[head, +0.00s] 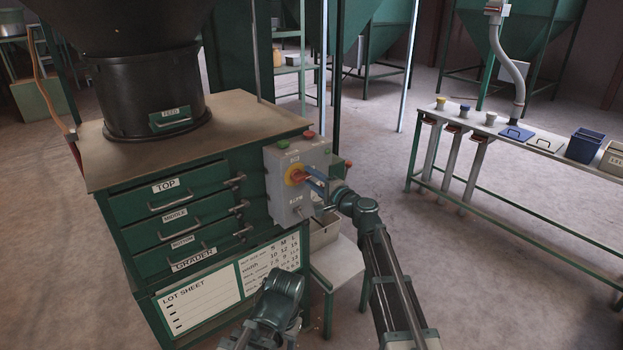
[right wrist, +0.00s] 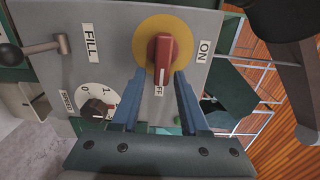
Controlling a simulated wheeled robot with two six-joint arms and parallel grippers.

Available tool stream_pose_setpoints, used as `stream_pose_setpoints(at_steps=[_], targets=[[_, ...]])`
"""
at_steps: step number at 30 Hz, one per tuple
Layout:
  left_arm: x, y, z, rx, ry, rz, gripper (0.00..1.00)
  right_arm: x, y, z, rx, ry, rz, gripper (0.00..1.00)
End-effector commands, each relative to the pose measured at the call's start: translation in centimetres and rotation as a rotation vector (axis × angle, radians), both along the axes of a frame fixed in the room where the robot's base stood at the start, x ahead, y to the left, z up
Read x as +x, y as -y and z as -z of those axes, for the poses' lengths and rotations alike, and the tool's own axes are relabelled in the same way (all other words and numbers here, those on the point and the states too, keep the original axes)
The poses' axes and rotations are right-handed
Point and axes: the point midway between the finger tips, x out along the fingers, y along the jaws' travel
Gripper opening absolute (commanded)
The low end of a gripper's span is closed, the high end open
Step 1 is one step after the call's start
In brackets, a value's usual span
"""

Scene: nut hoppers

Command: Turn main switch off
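The main switch is a red handle (right wrist: 164,58) on a yellow disc (right wrist: 142,42), on the grey control box (head: 287,208); the handle (head: 299,175) also shows in the head view. In the right wrist view the handle's white-marked end points down at a partly covered label reading "FF"; the "ON" label (right wrist: 203,51) is to the right. My right gripper (right wrist: 161,72) is open, its blue fingers on either side of the handle's lower end. I cannot tell whether they touch it. Of my left arm only links show; its gripper is out of view.
A speed knob (right wrist: 97,108) and a fill lever (right wrist: 40,48) are near the switch. Green and red buttons (head: 309,134) top the box. The green grader cabinet (head: 130,240) stands left, a small bin (head: 324,232) below. A bench (head: 555,157) stands right across open floor.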

Motion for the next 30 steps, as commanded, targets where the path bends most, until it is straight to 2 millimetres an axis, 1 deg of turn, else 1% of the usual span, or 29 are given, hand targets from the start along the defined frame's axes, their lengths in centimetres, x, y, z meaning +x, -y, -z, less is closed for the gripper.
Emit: stream_pose_setpoints(at_steps=[9,13,17,24,30], targets=[[0.0,0.0,0.0,0.0,0.0,0.0,0.5,0.0,0.0,0.0,0.001,0.001,0.0,0.53],[0.0,0.0,0.0,0.0,0.0,0.0,0.5,-0.9,0.6,0.0,0.001,0.001,0.001,0.53],[0.0,0.0,0.0,0.0,0.0,0.0,0.5,-2.9,2.0,0.0,0.001,0.001,0.002,0.53],[0.0,0.0,0.0,0.0,0.0,0.0,0.5,-7.3,5.1,0.0,0.001,0.001,0.003,0.53],[0.0,0.0,0.0,0.0,0.0,0.0,0.5,-9.8,7.0,0.0,0.001,0.001,0.002,0.53]])
